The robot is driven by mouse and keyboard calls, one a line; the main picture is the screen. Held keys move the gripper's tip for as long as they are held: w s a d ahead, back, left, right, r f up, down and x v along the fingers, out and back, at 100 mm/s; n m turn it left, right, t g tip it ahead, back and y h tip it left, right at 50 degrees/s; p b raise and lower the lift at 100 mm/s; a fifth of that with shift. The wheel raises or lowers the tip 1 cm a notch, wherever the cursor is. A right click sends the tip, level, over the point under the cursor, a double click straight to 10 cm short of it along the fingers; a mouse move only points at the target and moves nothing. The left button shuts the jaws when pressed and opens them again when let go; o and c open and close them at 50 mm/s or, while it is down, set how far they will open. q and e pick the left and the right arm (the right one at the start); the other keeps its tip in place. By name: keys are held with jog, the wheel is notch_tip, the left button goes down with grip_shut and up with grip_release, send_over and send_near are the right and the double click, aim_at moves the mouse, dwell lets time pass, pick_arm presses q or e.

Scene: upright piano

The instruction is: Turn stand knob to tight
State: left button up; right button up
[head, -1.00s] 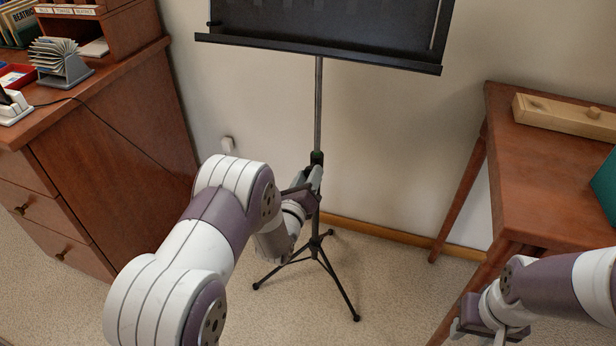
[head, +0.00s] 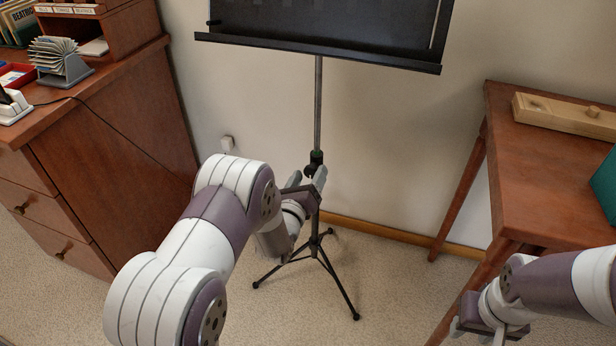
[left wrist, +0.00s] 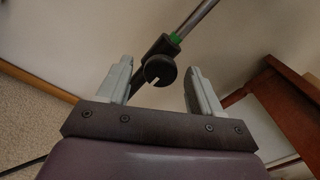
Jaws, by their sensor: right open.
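The black music stand (head: 318,105) stands upright against the wall. Its round black knob (head: 312,170) sits on the collar of the pole, under a green ring. In the left wrist view the knob (left wrist: 160,69) shows a short white mark at its lower side. My left gripper (head: 307,178) is open at the collar. The left wrist view shows its two grey fingers (left wrist: 160,78) on either side of the knob, with a gap to each. My right gripper (head: 487,328) is open at the lower right, far from the stand; its fingertips are partly unclear.
A wooden cabinet (head: 110,150) with drawers stands at the left. A wooden table (head: 535,165) with a long wooden box (head: 565,115) stands at the right. The stand's tripod legs (head: 315,250) spread on the carpet. A cable runs along the cabinet side.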

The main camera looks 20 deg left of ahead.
pick_arm(q)
jog(key=shift+s+r, duration=0.1)
jog(key=shift+s, duration=0.1)
jog(key=s+p, duration=0.4)
jog(key=s, duration=0.8)
jog(key=shift+s+a, duration=0.15)
jog(key=shift+a, duration=0.05)
